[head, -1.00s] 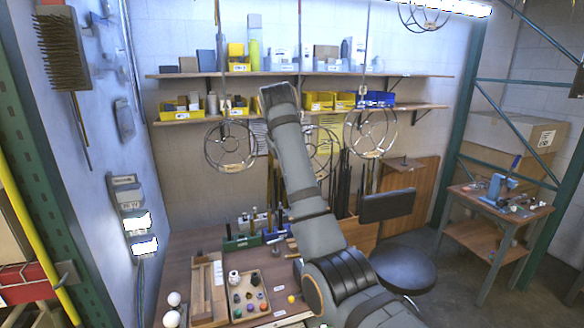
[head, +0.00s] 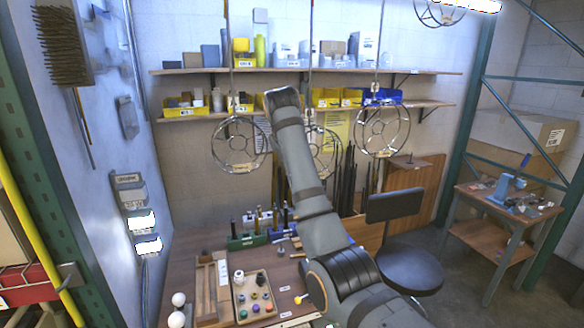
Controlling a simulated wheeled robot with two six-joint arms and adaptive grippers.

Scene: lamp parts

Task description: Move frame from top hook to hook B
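Several round wire frames with spokes hang on long rods from above in the head view. One frame (head: 239,166) hangs at left and one (head: 383,152) at right, both in front of the shelves. A middle frame (head: 326,172) is partly hidden behind my arm. Another frame (head: 440,22) hangs higher at the top right, cut by the picture edge. Which hook carries which letter cannot be read. One of my arms rises from the lower right to the shelf height, and no gripper fingers show on it. My other arm is out of view.
Two wall shelves (head: 300,72) hold bins and boxes. A workbench (head: 205,240) below carries a parts tray (head: 253,312), a wooden rack and white balls (head: 178,299). A black chair (head: 408,270) and a small side table (head: 508,207) stand at right. A green rack post borders the left.

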